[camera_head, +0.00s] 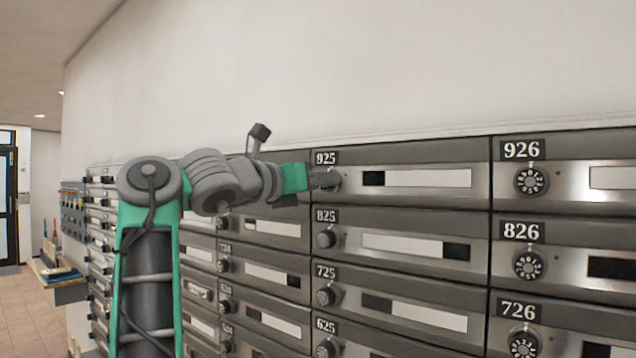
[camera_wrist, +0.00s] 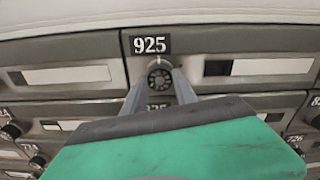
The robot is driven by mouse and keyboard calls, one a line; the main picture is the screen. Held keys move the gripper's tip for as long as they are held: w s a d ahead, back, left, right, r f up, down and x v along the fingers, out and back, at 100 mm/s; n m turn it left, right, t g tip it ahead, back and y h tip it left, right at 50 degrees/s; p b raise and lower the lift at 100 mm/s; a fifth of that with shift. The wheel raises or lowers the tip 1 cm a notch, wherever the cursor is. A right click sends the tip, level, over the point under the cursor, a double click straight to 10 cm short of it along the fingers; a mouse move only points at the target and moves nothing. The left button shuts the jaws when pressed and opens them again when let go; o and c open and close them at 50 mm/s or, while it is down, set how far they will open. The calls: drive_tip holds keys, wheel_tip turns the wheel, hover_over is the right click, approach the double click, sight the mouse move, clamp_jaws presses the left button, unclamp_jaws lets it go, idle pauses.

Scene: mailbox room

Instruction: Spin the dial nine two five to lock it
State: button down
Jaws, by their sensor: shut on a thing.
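The mailbox labelled 925 (camera_head: 420,178) is in the top row, right of centre in the head view. Its black number plate also shows in the wrist view (camera_wrist: 150,44). The 925 dial (camera_wrist: 160,77) is round and dark with pale marks, just below the plate. My gripper (camera_wrist: 160,88) is at this dial, with one finger on each side of it, shut on it. In the head view my gripper (camera_head: 325,179) reaches the dial from the left and hides most of it.
Dial 825 (camera_head: 327,238) sits just below, and dial 926 (camera_head: 531,181) is to the right on the neighbouring box. More boxes fill the wall below and to the left. Bare wall (camera_head: 400,70) lies above. A small shelf (camera_head: 58,272) juts out at the far left.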

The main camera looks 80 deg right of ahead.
drive_tip(key=shift+f+m, duration=0.1)
drive_tip(key=shift+m, duration=0.3)
drive_tip(key=c, duration=1)
unclamp_jaws()
drive_tip(key=shift+o, duration=0.2)
drive_tip(key=b+v, duration=0.1)
drive_tip(key=v, duration=0.6)
drive_tip(key=shift+a, duration=0.4)
drive_tip(key=shift+w, duration=0.15)
